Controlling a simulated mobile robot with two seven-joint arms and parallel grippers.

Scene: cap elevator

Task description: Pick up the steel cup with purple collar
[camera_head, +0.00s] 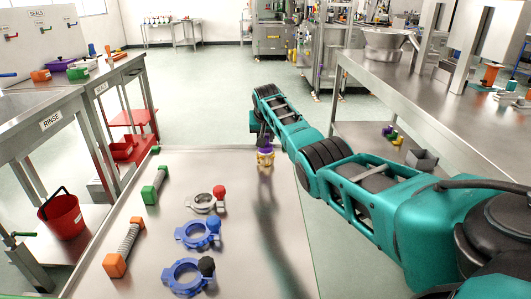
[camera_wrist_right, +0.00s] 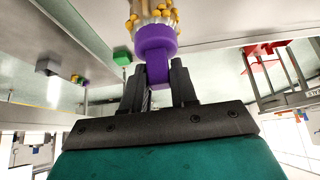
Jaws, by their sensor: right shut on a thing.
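The steel cup with a purple collar (camera_head: 265,160) is at the far edge of the table, with yellow pieces around its body. In the right wrist view its purple collar (camera_wrist_right: 156,38) and a purple tab show, with the body running out of the top edge. My right gripper (camera_wrist_right: 158,82) is shut on the purple tab, one dark finger on each side. In the head view my right gripper (camera_head: 263,140) is small and sits above the cup. I cannot tell whether the cup's base touches the table. My left gripper is not in view.
The steel table (camera_head: 235,265) holds a grey clamp with a red knob (camera_head: 205,201), blue clamps (camera_head: 198,233) (camera_head: 188,275), a green-ended rod (camera_head: 155,187) and an orange-ended rod (camera_head: 124,248). A rinse bench (camera_head: 55,118) stands left, and another bench (camera_head: 450,105) right.

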